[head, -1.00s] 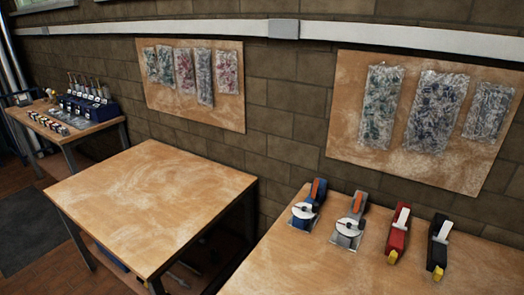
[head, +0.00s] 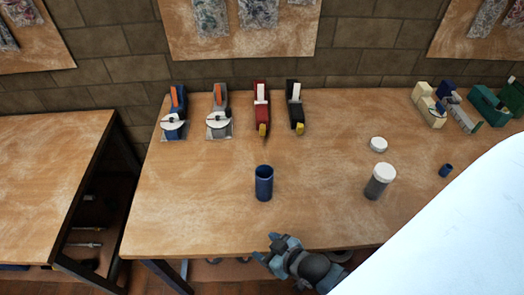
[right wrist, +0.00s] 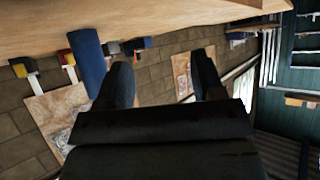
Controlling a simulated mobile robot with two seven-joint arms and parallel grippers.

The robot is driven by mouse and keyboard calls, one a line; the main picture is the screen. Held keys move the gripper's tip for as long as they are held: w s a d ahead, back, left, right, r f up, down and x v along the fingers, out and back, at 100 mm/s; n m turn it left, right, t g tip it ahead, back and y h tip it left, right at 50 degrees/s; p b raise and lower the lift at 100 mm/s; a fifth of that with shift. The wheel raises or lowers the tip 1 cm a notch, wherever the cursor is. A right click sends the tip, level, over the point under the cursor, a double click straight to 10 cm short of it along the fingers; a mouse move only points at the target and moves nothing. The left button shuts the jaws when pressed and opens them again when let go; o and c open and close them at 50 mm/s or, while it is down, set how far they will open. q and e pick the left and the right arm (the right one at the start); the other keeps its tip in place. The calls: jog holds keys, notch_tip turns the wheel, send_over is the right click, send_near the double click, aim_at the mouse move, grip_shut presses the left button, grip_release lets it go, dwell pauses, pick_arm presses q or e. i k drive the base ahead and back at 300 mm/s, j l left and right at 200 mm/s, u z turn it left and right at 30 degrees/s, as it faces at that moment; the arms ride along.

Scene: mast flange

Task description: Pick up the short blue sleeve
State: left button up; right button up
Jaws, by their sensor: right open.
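The short blue sleeve (head: 446,170) stands on the right part of the table in the head view, near the edge of a large white shape. A taller blue sleeve (head: 264,183) stands upright near the table's middle. My right gripper (head: 272,248) is open and empty at the table's front edge, in front of the taller sleeve and well left of the short one. In the upside-down right wrist view, its two fingers (right wrist: 162,62) are spread, with the taller sleeve (right wrist: 88,60) outside them to the left. My left gripper is not in view.
A grey cylinder with a white top (head: 378,185) stands between the two sleeves, with a white disc (head: 378,144) behind it. Several clamp-like tools (head: 218,112) line the back of the table (head: 200,210). The large white shape covers the lower right.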

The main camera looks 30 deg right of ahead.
aim_at(446, 170)
jog(key=z, duration=2.65)
jog(key=l+u, duration=0.15)
jog(key=u, duration=0.3)
jog(key=i+l+u, duration=0.1)
jog(key=u, duration=0.3)
jog(key=l+u, duration=0.2)
jog(key=u, duration=0.25)
jog(key=l+u, duration=0.3)
jog(key=l, duration=0.25)
jog(key=k+l+u, duration=0.1)
jog(key=l+u, duration=0.25)
jog(key=l, duration=0.15)
jog(key=k+l, duration=0.1)
jog(key=l, duration=0.25)
jog(key=k+l+u, duration=0.1)
jog(key=l, duration=0.3)
jog(key=k+l+u, duration=0.1)
jog(key=l, duration=0.25)
